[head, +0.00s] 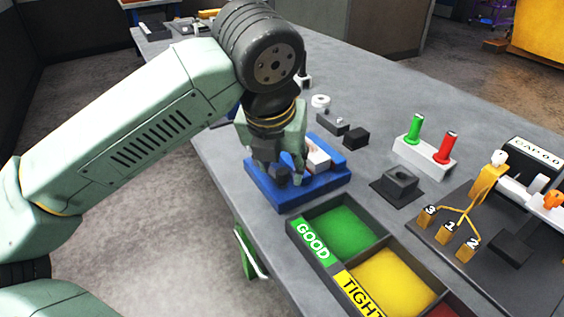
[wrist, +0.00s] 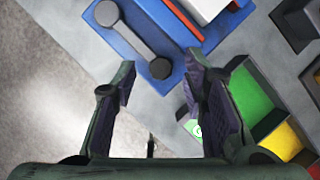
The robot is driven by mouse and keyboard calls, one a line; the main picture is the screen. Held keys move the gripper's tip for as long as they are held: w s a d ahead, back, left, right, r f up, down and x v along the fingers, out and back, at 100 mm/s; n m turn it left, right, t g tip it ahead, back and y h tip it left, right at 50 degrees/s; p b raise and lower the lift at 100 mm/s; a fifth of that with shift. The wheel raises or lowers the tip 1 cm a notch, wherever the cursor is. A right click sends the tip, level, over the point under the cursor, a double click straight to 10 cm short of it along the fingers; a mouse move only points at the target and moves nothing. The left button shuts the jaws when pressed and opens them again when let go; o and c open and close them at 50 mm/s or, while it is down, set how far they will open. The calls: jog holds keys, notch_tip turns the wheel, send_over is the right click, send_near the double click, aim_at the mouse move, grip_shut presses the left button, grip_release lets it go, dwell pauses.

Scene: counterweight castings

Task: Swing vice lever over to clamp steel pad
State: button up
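The blue vice (head: 279,192) stands on the grey bench under my gripper (head: 280,172). A pale block (head: 318,155) sits on it at the right; I cannot tell whether this is the steel pad. The lever lies slanted, just beyond my open fingertips (wrist: 160,75). Nothing shows between the fingers. A white piece (wrist: 207,8) beside a red strip is cut off at the top. My gripper hides part of the vice in the head view.
Right of the vice is a divided bin with a green compartment (head: 343,232) labelled GOOD and a yellow one (head: 395,280). Dark blocks (head: 355,138) and a white ring (head: 320,101) lie behind. A stand with green and red handles (head: 424,158) is farther right.

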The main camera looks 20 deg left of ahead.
jog(key=shift+w+f, duration=0.3)
jog(key=shift+f, duration=0.35)
jog(key=shift+c, duration=0.5)
grip_shut()
